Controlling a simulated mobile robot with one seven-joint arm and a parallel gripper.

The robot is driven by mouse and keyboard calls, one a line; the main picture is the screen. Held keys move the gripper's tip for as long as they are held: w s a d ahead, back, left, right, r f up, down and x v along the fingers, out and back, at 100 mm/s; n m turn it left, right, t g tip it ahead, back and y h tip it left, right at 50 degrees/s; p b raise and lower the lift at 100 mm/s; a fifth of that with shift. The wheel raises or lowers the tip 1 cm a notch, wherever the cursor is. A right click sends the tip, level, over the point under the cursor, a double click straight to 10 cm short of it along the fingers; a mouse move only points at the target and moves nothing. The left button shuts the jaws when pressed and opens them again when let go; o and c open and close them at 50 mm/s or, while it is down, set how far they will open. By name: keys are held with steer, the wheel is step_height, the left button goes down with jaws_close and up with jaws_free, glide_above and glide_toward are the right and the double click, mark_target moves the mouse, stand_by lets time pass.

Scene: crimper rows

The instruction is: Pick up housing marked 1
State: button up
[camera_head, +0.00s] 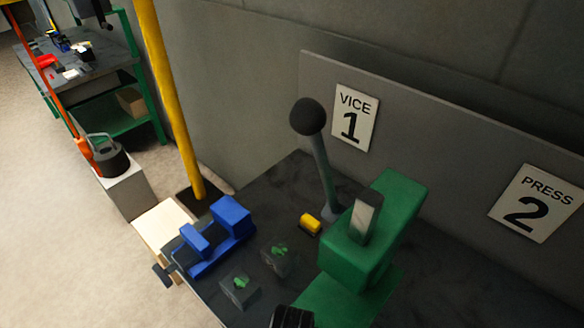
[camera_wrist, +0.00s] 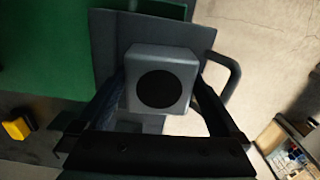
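A grey block (camera_wrist: 178,58) with a black round face sits between the fingers of my gripper (camera_wrist: 161,80) in the wrist view. Both fingers lie along its sides; I cannot tell whether they touch it. No number shows on it. A grey plate (camera_wrist: 112,35) is behind it. In the head view, only a dark part at the bottom edge (camera_head: 292,318) looks like my gripper. Two dark grey pieces with green tops, a nearer one (camera_head: 240,293) and a farther one (camera_head: 273,265), are on the bench; no mark is readable on them.
A blue vice (camera_head: 215,235) is at the bench's left end. A green press (camera_head: 375,225) stands at right, beside a black-knobbed lever (camera_head: 308,118). Signs read VICE 1 (camera_head: 353,117) and PRESS 2 (camera_head: 536,203).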

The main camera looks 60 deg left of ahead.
jaws_close()
steer(key=shift+w+a, duration=0.1)
steer(key=shift+r, duration=0.1)
